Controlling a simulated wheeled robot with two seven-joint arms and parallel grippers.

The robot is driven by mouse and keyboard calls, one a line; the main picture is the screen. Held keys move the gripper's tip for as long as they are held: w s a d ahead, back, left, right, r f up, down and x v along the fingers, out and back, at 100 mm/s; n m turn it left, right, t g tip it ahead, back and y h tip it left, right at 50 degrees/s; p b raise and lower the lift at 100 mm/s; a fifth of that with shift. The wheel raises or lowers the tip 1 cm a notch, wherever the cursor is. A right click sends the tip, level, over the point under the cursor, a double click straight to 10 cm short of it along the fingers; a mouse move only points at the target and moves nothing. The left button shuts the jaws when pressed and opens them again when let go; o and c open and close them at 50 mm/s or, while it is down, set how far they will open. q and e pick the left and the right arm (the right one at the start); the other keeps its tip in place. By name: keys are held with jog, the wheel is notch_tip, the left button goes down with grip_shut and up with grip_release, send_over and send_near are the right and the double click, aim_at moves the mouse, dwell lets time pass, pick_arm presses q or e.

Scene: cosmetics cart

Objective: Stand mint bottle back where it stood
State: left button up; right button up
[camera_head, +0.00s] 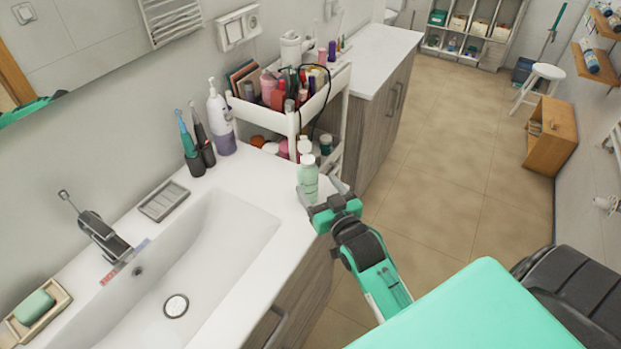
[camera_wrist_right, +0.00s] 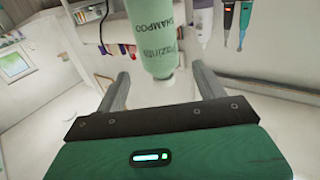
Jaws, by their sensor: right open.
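The mint bottle (camera_head: 308,174), a pale green shampoo bottle with a light cap, is upright at the counter's right end, near the cart. My right gripper (camera_head: 322,194) is beside its lower part, on the near right side. In the right wrist view the bottle (camera_wrist_right: 168,32) appears upside down, cap end toward the gripper. The open fingers (camera_wrist_right: 161,78) show on either side of it, with gaps; I see no finger touching it. The bottle's base is partly hidden by the gripper in the head view. My left gripper is not in view.
The white cart (camera_head: 291,122) with crowded cosmetics stands right behind the bottle. The sink (camera_head: 215,255) lies to the left. A toothbrush holder (camera_head: 201,158) and pump bottle (camera_head: 219,117) stand by the wall. The floor (camera_head: 455,190) at the right is clear.

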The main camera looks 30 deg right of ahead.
jog(key=shift+s+a+b, duration=0.1)
jog(key=shift+s+b, duration=0.2)
jog(key=shift+s, duration=1.55)
